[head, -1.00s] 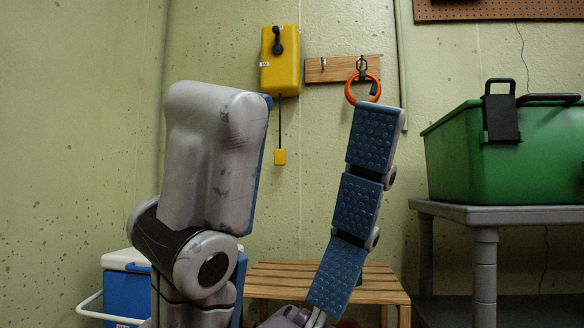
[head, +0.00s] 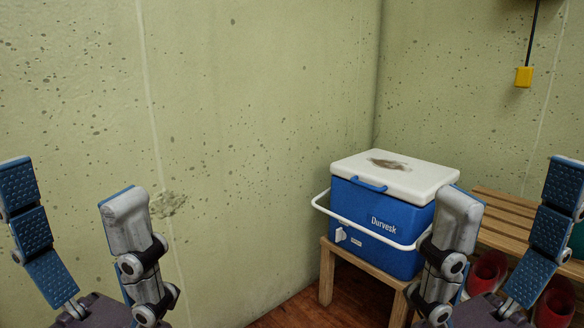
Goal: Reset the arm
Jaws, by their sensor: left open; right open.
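My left gripper (head: 68,182) stands at the lower left of the head view with its fingers pointing up. Its blue padded finger and its grey finger are wide apart, and nothing is between them. My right gripper (head: 515,182) stands at the lower right in the same upright pose. Its two fingers are also spread and it holds nothing. Its grey finger overlaps the right side of the cooler in the picture; I cannot tell how far apart they are in depth. Most of both arms is out of view.
A blue cooler (head: 376,229) with a white lid and handle stands on a small wooden stand (head: 327,275) in the corner. A slatted wooden bench (head: 505,217) is right of it, with red boots (head: 487,272) below. Speckled green walls (head: 250,100) fill the back.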

